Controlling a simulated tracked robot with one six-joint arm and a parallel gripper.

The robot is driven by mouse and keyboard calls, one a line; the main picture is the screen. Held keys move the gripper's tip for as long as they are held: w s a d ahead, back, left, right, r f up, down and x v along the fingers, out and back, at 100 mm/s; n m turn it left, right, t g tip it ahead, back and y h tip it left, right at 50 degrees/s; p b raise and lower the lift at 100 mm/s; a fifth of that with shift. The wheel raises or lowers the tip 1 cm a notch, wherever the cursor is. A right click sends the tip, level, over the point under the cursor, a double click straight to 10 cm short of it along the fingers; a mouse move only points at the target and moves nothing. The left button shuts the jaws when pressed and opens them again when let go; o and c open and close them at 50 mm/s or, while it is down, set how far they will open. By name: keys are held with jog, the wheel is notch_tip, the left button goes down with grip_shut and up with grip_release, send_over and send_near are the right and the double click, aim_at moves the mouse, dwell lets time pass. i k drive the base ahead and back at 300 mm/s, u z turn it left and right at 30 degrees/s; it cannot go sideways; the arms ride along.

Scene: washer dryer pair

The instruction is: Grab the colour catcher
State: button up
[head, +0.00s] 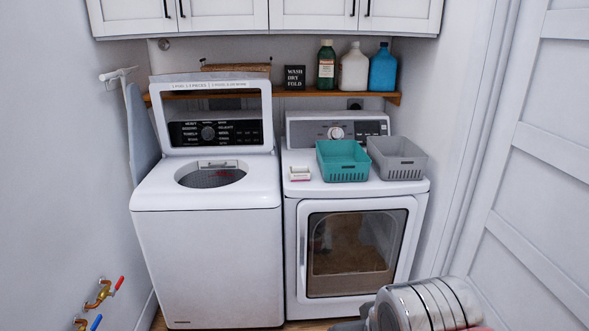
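A small white box with a pinkish-red marking (299,173) lies on top of the dryer (292,210), near its left front. It looks like the colour catcher, but its print is too small to read. It stands just left of the teal basket (343,174), with a small gap between them. A silver ringed section of my arm shows at the bottom right, in front of the dryer and well below the box. My gripper's fingers do not show.
A grey basket (397,171) stands right of the teal one. The washer (207,255) stands left with its lid (213,86) raised. A wooden shelf (295,93) behind holds several bottles, a dark sign (294,77) and a woven basket (234,71). White cabinets (220,14) hang above.

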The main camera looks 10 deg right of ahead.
aim_at(303, 168)
jog(key=i, duration=1.85)
jog(key=u, duration=2.3)
jog(key=i, duration=0.45)
